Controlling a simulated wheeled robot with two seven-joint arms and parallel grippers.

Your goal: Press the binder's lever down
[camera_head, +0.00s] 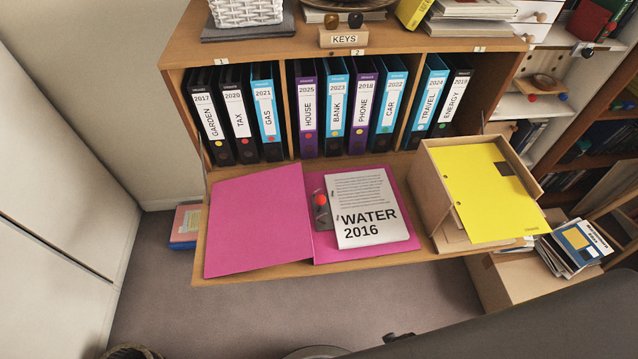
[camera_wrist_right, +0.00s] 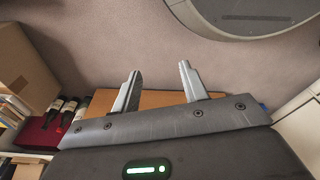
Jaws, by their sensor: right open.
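A pink binder lies open on the fold-down shelf, its left cover (camera_head: 256,220) flat to the left. A stack of pages headed WATER 2016 (camera_head: 366,205) lies on its right side. A dark grey lever mechanism with a red knob (camera_head: 320,199) sits beside the left edge of the pages. I cannot tell how far the lever is raised. My right gripper (camera_wrist_right: 159,72) is open and empty in the right wrist view, above the floor and away from the binder. My left gripper is in neither view.
The wooden shelf flap (camera_head: 230,268) carries the binder. Several labelled binders (camera_head: 333,108) stand behind it. A wooden box (camera_head: 424,190) with a yellow sheet (camera_head: 485,190) stands to the right. A cardboard box (camera_head: 510,285) is below right. Space above the open binder is clear.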

